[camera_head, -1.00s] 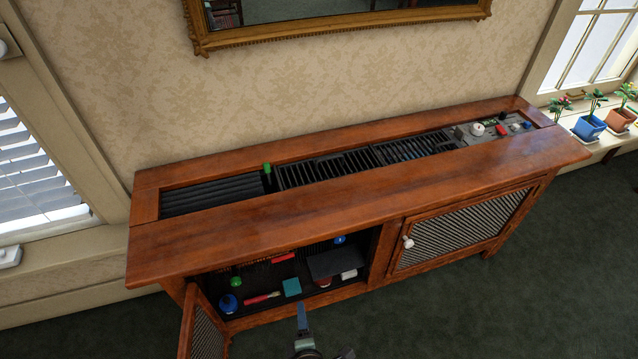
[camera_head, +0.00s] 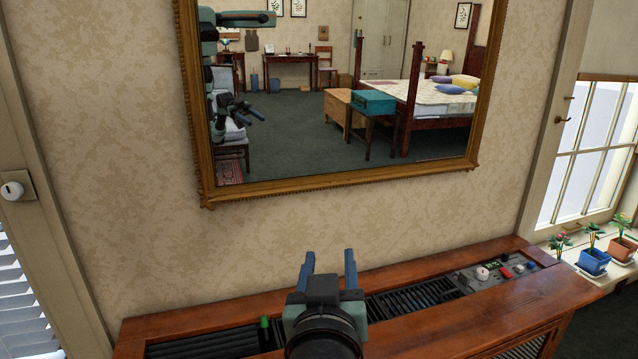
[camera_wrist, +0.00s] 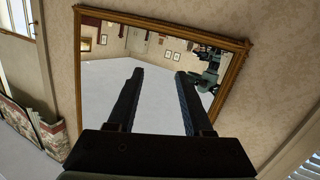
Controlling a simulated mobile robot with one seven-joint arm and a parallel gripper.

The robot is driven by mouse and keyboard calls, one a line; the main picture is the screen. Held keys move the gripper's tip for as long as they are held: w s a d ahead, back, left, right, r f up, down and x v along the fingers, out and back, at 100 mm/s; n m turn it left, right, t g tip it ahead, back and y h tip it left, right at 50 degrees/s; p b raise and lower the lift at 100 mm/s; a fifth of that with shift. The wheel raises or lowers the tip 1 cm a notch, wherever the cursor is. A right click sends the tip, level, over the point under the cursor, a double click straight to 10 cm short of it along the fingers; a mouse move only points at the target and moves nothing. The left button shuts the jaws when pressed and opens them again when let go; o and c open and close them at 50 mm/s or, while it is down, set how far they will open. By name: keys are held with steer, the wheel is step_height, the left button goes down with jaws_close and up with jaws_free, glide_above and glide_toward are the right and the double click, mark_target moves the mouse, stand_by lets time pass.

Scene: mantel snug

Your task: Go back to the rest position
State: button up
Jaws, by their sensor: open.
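My gripper (camera_head: 329,264) is raised above the wooden cabinet (camera_head: 220,321) in the head view, with its two blue-grey fingers apart and nothing between them. In the wrist view my gripper (camera_wrist: 158,75) is also open and empty, its fingers pointing toward the gilt-framed mirror (camera_wrist: 240,70). The mirror hangs on the wall behind the cabinet and also shows in the head view (camera_head: 190,110). My arm hides part of the cabinet top. The lower front of the cabinet is out of the head view.
A green-topped knob (camera_head: 265,325) stands up in the cabinet's slatted top. A control panel (camera_head: 500,275) with coloured knobs is at its right end. Potted plants, one in a blue pot (camera_head: 593,262), stand on the right windowsill. The space around my gripper is clear.

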steer(key=s+a+r+t+y, duration=0.1)
steer(key=s+r+t, duration=0.5)
steer(key=r, duration=0.8)
steer(key=s+r+t, duration=0.4)
steer(key=s+r, duration=0.5)
steer(key=r, duration=0.6)
step_height(320, 180, up, 14)
steer(key=p, duration=1.3)
steer(key=shift+s+a+m+t+p, duration=0.15)
steer(key=shift+s+m+t+p, duration=0.15)
steer(key=shift+s+m+p, duration=0.1)
